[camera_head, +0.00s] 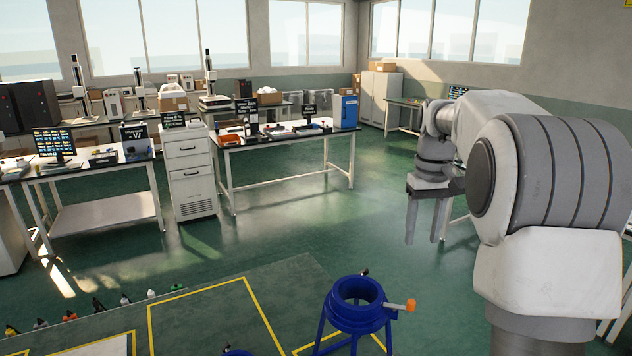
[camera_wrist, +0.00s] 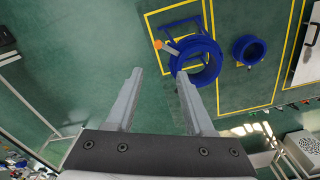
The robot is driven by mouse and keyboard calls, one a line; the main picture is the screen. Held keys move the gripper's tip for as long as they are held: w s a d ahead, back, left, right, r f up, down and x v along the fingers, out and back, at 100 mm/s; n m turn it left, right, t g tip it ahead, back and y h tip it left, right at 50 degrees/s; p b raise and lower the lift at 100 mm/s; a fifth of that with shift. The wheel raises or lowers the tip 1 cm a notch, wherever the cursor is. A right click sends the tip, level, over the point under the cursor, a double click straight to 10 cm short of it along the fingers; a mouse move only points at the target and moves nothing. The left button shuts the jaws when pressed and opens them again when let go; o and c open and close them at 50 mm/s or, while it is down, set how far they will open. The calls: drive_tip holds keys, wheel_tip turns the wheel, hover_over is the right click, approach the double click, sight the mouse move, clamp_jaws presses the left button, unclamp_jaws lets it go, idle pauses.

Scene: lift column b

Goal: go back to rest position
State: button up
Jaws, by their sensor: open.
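My gripper (camera_head: 425,220) hangs at the right of the head view, pointing down, with its two grey fingers apart and nothing between them. In the wrist view my gripper (camera_wrist: 158,90) also shows open and empty, with green floor between the fingers. My arm is bent and raised at the right of the head view. A blue ring-shaped stand (camera_head: 356,305) with an orange-tipped handle is at the bottom of the head view, clear of the gripper. The stand also shows in the wrist view (camera_wrist: 212,62), partly behind the right finger.
Workbenches with a monitor (camera_head: 54,142) and a white drawer cabinet (camera_head: 190,180) stand at the left and back. A blue box (camera_head: 346,112) sits on the middle bench. A smaller blue ring (camera_wrist: 248,50) is beside the stand. The green floor in the middle (camera_head: 300,225) is clear.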

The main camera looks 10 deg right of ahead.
drive_tip(key=s+a+r+t, duration=0.1)
drive_tip(key=s+a+r, duration=0.35)
drive_tip(key=s, duration=0.25)
drive_tip(key=s+a+f+t, duration=0.2)
drive_tip(key=s+a, duration=0.2)
drive_tip(key=s, duration=0.5)
drive_tip(key=s+a+f+t, duration=0.2)
drive_tip(key=s+a, duration=0.3)
drive_tip(key=s, duration=0.5)
drive_tip(key=shift+s+a+f, duration=0.15)
drive_tip(key=shift+s+f, duration=0.15)
drive_tip(key=shift+f, duration=0.45)
